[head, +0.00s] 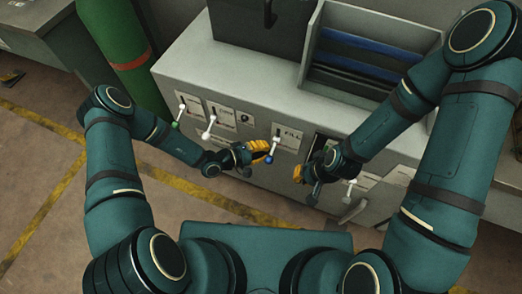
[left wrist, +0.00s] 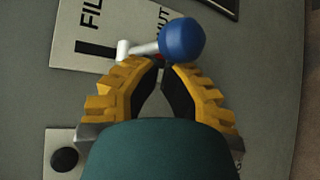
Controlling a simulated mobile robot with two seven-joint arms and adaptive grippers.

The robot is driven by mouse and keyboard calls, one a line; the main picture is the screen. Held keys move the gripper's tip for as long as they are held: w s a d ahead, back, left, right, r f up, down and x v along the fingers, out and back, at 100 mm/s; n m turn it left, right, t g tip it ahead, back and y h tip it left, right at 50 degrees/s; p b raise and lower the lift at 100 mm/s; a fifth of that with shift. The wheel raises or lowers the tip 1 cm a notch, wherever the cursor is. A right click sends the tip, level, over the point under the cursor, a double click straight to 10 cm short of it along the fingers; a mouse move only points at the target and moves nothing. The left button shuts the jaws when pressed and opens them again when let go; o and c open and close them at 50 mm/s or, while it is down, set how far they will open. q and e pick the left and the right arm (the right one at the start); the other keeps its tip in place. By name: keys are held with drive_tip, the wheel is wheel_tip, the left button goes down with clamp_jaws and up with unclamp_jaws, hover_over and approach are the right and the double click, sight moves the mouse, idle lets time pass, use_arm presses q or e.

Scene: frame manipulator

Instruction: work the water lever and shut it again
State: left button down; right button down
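The lever with the blue knob (head: 269,159) sits on the front of the grey cabinet, beside the FILL label (head: 291,136). In the left wrist view its blue knob (left wrist: 182,40) and short white stem lie just beyond my fingertips. My left gripper (left wrist: 163,64) has its yellow fingers drawn together, tips nearly meeting, right at the stem; I cannot tell whether they touch it. It also shows in the head view (head: 262,147). My right gripper (head: 305,178) is near the cabinet front, right of the blue lever; its finger opening is hidden.
A lever with a green knob (head: 175,125) and one with a white knob (head: 206,136) stand to the left. Another pale lever (head: 348,192) is at the right. A green cylinder (head: 120,45) stands left of the cabinet (head: 255,90). An open bin tops it.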

use_arm(q)
drive_tip(key=r+n+g+y+p, duration=0.1)
drive_tip(key=p, duration=0.3)
drive_tip(key=r+n+g+y+p, duration=0.1)
drive_tip(key=g+p, duration=0.1)
drive_tip(key=p, duration=0.2)
drive_tip(key=shift+s+a+r+n+g+y, duration=0.1)
drive_tip(key=shift+s+r+n+g+y, duration=0.1)
drive_tip(key=shift+s+n+g+y, duration=0.15)
idle(0.9)
drive_tip(key=shift+r+n+g+y, duration=0.25)
drive_tip(key=shift+g, duration=0.1)
drive_tip(key=shift+r+p, duration=0.3)
drive_tip(key=shift+p, duration=0.3)
idle(1.9)
drive_tip(key=shift+r+p, duration=0.6)
drive_tip(key=shift+r, duration=0.05)
